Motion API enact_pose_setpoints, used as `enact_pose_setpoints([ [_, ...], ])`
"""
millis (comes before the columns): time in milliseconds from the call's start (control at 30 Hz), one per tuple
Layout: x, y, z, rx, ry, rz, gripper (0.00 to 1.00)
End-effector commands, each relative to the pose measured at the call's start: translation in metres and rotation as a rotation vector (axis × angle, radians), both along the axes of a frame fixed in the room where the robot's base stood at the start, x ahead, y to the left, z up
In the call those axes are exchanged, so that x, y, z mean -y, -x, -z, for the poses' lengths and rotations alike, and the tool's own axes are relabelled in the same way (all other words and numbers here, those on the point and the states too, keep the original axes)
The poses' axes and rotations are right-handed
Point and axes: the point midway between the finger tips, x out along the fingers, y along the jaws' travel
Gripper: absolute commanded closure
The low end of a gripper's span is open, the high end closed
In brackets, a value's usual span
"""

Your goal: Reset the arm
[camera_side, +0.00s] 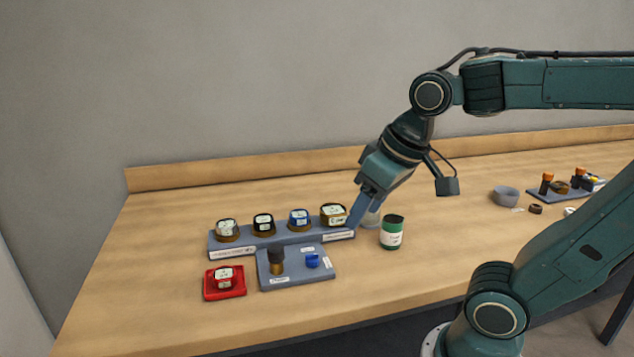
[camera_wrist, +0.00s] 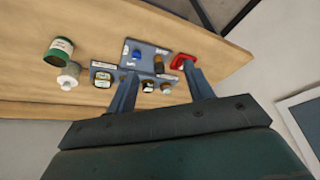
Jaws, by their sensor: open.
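My gripper (camera_side: 361,208) is tilted down to the left, near the right end of a grey rack. In the wrist view my gripper (camera_wrist: 158,80) shows two fingers spread apart with no object clearly held between them. The grey rack (camera_side: 283,241) carries several small round labelled items in a row. The rightmost one, a gold-rimmed item (camera_side: 333,214), is close beside my fingers. A whitish bottle (camera_wrist: 69,76) stands near the rack's end; in the side view it is partly hidden behind my gripper.
A green-and-white can (camera_side: 391,233) stands right of my gripper. A grey tray (camera_side: 298,278) holds a dark-topped cylinder and a blue piece. A red tray (camera_side: 224,294) sits front left. A grey bowl (camera_side: 506,196) and small parts lie farther right. The left table is clear.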

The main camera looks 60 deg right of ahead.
Motion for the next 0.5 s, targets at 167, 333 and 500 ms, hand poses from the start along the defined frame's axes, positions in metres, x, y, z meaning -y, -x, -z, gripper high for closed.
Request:
enact_pose_setpoints([
  [167,-0.008,0.024,0.003,0.054,0.023,-0.080,0.48],
  [333,-0.012,0.035,0.006,0.080,0.035,-0.121,0.48],
  [500,-0.012,0.038,0.008,0.084,0.039,-0.132,0.48],
])
